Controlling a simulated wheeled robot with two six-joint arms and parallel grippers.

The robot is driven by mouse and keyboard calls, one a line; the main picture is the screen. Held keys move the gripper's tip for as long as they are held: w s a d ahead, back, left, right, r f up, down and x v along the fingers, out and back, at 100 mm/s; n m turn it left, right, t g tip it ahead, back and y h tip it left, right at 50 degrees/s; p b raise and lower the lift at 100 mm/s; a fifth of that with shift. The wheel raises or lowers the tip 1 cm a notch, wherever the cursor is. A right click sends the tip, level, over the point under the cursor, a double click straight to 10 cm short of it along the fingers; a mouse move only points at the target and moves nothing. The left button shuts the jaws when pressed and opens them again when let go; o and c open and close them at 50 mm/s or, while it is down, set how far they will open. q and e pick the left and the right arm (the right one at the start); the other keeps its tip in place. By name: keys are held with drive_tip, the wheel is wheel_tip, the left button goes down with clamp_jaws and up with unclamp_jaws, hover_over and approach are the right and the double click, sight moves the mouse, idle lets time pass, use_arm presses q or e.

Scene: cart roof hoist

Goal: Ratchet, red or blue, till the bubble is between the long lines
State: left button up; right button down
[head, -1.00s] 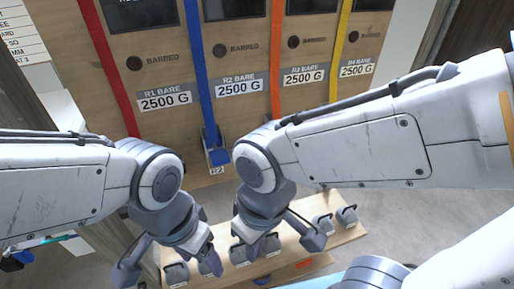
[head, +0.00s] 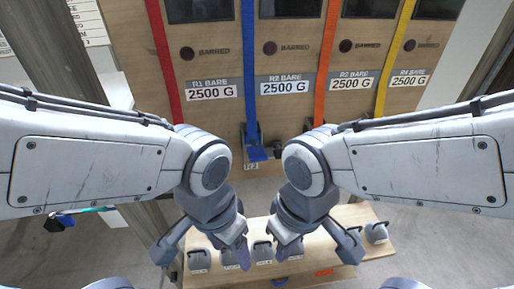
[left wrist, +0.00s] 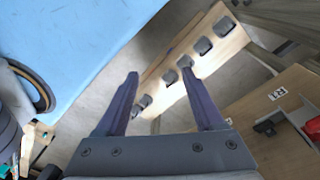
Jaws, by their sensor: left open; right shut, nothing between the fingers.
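The red strap (head: 168,80) and blue strap (head: 249,80) run down a wooden panel. The blue ratchet (head: 257,152) hangs at the foot of the blue strap, above and between my wrists in the head view. The red ratchet is not visible there, where my left arm crosses. My left gripper (head: 240,256) is open and empty; its fingers spread in the left wrist view (left wrist: 160,95). My right gripper (head: 284,250) is shut and empty. Both point down over a wooden shelf, apart from the straps. No bubble or long lines are visible.
An orange strap (head: 328,60) and a yellow strap (head: 395,60) hang further right. Labels on the panel (head: 215,65) read 2500 G. The shelf (head: 345,216) holds several grey weights. A light-blue surface (left wrist: 70,45) fills the left wrist view's upper left.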

use_arm(q)
drive_tip(key=shift+w+d+r, duration=0.1)
drive_tip(key=shift+w+r, duration=0.1)
drive_tip(key=shift+w, duration=0.05)
drive_tip(key=c, duration=0.7)
drive_tip(key=shift+w+d+r+n, duration=0.15)
drive_tip(key=shift+w+r+n, duration=0.15)
drive_tip(key=shift+w+r, duration=0.3)
clamp_jaws()
drive_tip(key=w+d+r+n+t+y+p, duration=0.1)
drive_tip(key=w+d+r+n+t+p, duration=0.1)
drive_tip(key=w+r+n, duration=0.2)
drive_tip(key=w+d+r+n+t+p, duration=0.2)
drive_tip(key=w+r, duration=0.8)
drive_tip(key=w, duration=0.6)
drive_tip(key=shift+w+d+n+t+y, duration=0.2)
drive_tip(key=shift+d+n+t+y, duration=0.3)
drive_tip(key=shift+n, duration=0.7)
drive_tip(key=shift+a+f, duration=0.1)
drive_tip(key=shift+a, duration=0.1)
